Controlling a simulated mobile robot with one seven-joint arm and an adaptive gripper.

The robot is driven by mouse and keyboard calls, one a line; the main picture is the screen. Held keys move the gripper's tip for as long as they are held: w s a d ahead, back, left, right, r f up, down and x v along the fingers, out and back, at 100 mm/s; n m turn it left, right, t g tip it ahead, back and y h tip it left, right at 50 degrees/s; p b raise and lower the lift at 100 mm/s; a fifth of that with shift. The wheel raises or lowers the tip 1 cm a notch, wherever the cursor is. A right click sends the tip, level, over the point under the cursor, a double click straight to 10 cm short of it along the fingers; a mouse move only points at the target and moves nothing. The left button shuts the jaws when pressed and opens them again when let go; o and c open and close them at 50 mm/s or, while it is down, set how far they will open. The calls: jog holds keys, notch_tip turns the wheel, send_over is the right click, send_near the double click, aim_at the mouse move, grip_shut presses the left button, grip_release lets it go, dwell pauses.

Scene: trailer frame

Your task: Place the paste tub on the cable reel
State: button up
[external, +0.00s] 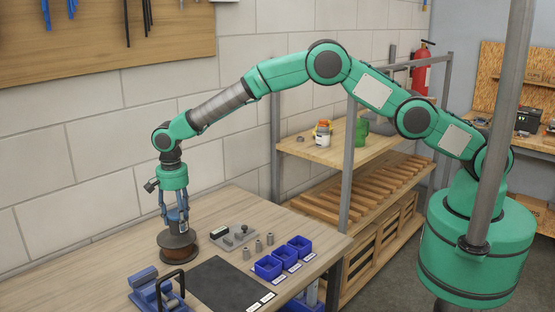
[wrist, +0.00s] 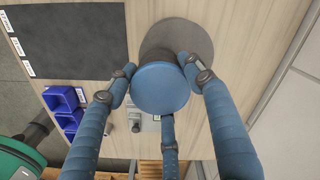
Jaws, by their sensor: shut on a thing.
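The paste tub has a round blue lid (wrist: 160,90) and shows in the wrist view between the three blue fingers of my gripper (external: 175,219). My gripper is shut on it. In the external view the tub is mostly hidden by the fingers, just over the cable reel. The cable reel (external: 179,247) is a dark spool with brown winding, standing on the workbench. Its grey top flange (wrist: 173,29) shows behind the tub in the wrist view, partly covered by it. I cannot tell whether the tub touches the reel.
A blue vise (external: 152,287) and a dark mat (external: 231,284) lie in front of the reel. A grey block (external: 234,238), small metal cylinders (external: 258,246) and blue bins (external: 268,267) stand to the right. The bench left of the reel is clear; a wall is behind.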

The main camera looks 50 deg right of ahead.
aim_at(179, 227)
jog(key=shift+f, duration=1.75)
jog(key=shift+f, duration=0.1)
jog(key=o, duration=1.4)
jog(key=shift+c, duration=0.2)
notch_tip(179, 227, up, 12)
jog(key=shift+r, duration=0.1)
